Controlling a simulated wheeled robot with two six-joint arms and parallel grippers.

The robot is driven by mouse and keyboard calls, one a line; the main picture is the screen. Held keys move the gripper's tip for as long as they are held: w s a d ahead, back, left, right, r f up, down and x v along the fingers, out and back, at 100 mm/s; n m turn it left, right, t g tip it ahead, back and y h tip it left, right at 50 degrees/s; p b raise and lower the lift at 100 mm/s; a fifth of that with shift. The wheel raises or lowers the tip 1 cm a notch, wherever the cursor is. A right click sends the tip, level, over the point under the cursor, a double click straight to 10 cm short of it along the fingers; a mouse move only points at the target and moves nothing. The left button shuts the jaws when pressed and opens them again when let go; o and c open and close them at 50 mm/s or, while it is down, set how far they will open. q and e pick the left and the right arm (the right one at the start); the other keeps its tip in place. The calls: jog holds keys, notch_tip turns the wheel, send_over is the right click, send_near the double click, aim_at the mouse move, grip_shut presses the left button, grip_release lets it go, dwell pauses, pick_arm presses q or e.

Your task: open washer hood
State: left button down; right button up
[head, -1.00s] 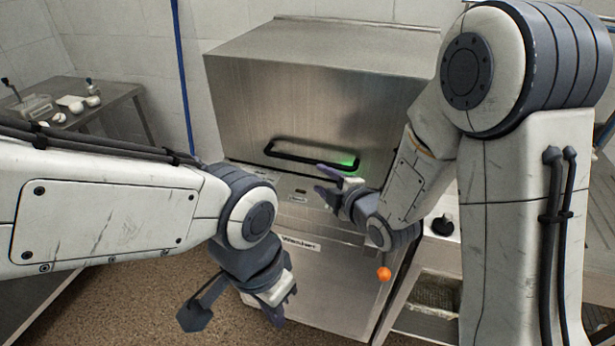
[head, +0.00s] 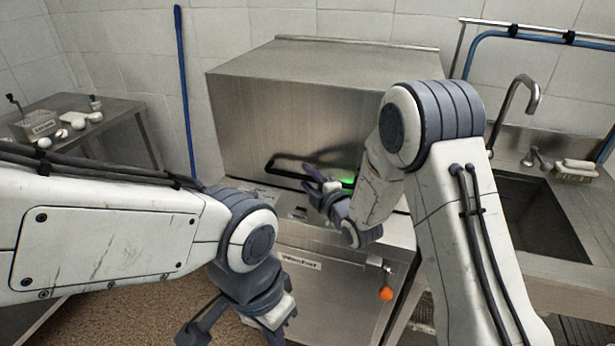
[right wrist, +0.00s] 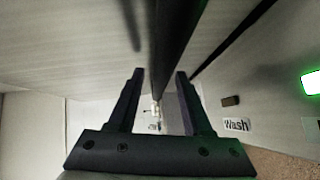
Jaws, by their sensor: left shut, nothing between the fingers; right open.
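The washer hood (head: 300,105) is a large brushed-steel box, down on the washer body (head: 335,290). A black bar handle (head: 285,169) runs along its lower front. My right gripper (head: 318,182) is at the right part of the handle, open. In the right wrist view the handle bar (right wrist: 174,40) runs between the spread fingers of my right gripper (right wrist: 160,75), with gaps beside it; contact cannot be told. My left gripper (head: 276,334) is shut and empty, low in front of the washer and apart from it.
A green light (head: 348,181) glows beside the handle. An orange knob (head: 387,294) sticks out at the washer's right front. A sink (head: 540,215) with a faucet (head: 530,95) is at the right. A side table (head: 125,112) with small items stands at the left.

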jog(key=shift+w, duration=0.1)
grip_shut()
dwell(1.4)
